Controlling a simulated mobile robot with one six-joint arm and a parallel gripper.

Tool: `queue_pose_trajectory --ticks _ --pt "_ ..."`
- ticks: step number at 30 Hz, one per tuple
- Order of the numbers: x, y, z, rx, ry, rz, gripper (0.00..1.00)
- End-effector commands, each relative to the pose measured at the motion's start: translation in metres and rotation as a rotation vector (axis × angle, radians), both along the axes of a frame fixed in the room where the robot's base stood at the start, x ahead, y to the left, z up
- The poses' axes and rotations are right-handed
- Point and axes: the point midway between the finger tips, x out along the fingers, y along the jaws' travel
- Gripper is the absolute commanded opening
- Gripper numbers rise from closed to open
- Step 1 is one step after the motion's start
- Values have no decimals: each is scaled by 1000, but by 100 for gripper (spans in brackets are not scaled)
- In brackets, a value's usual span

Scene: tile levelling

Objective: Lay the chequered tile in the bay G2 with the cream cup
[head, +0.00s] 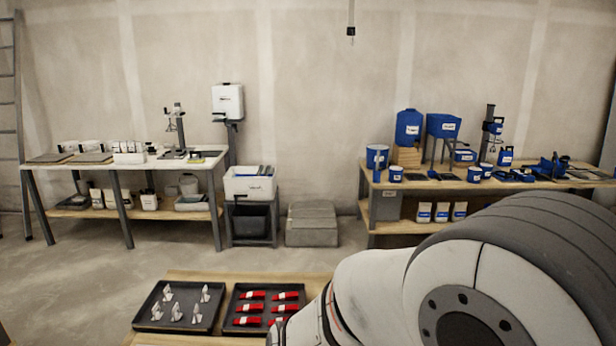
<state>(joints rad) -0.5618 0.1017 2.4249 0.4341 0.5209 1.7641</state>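I cannot make out the chequered tile or the bay G2 in the head view. Several small white containers (89,147) stand on the left bench; they are too small to tell whether one is the cream cup. My arm fills the lower right of the view and hides what is behind it. My gripper is not in view.
On a low wooden table (228,277) in front are a dark tray of white clips (180,306) and a dark tray of red wedges (262,309). The left bench (225,168) bears white gear, the right bench (366,178) blue gear. Concrete floor (120,262) between is clear.

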Motion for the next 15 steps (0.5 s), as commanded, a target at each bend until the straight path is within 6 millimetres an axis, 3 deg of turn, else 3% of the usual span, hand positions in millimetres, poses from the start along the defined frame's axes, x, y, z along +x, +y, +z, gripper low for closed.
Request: queue_pose_trajectory --ticks 15 --pt "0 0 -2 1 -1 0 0"
